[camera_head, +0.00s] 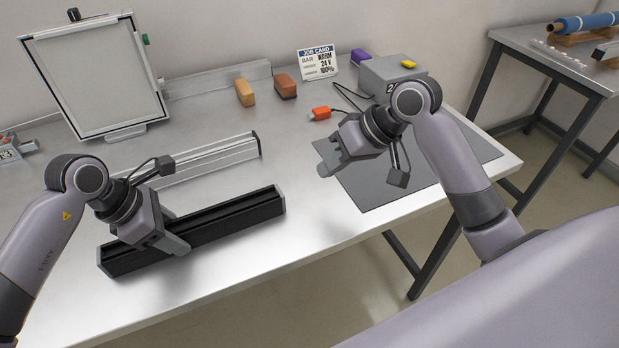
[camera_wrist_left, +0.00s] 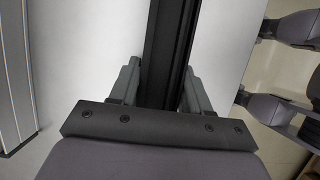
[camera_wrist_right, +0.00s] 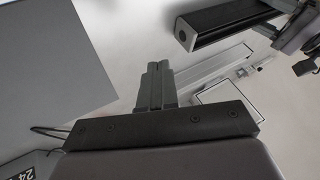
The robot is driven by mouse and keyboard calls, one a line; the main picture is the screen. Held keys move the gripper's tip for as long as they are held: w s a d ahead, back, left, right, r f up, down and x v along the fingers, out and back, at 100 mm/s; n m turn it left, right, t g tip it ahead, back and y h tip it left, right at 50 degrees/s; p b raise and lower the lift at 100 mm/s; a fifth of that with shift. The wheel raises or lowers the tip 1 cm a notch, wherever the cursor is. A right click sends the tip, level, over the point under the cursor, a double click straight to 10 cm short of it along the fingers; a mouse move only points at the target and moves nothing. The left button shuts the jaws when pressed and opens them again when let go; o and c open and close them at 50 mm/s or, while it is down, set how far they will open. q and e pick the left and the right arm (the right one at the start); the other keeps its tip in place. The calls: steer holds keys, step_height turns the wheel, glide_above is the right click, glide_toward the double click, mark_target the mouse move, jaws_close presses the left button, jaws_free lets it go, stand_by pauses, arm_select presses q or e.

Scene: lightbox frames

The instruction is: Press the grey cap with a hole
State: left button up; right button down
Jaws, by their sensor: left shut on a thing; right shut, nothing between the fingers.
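A long black bar (camera_head: 230,222) lies near the table's front edge. A grey cap (camera_head: 281,199) closes its right end; in the right wrist view the cap (camera_wrist_right: 187,34) faces me and shows a dark round hole. My left gripper (camera_head: 182,246) is shut on the black bar, left of its middle; the left wrist view shows a finger on each side of the bar (camera_wrist_left: 168,50). My right gripper (camera_head: 326,168) is shut and empty, right of the capped end and apart from it, over the left side of the grey mat (camera_head: 385,190).
A silver rail (camera_head: 210,158) lies behind the bar. A white framed panel (camera_head: 98,80) stands at the back left. Orange-tan (camera_head: 245,92) and brown (camera_head: 285,86) blocks, a job card (camera_head: 317,62), a red-orange object (camera_head: 320,113) and a grey box (camera_head: 385,72) with a cable sit behind.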

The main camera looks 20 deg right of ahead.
steer(key=shift+v, duration=1.55)
arm_select(q)
steer(key=o, duration=1.3)
steer(key=shift+a, duration=0.1)
steer(key=shift+r, duration=0.1)
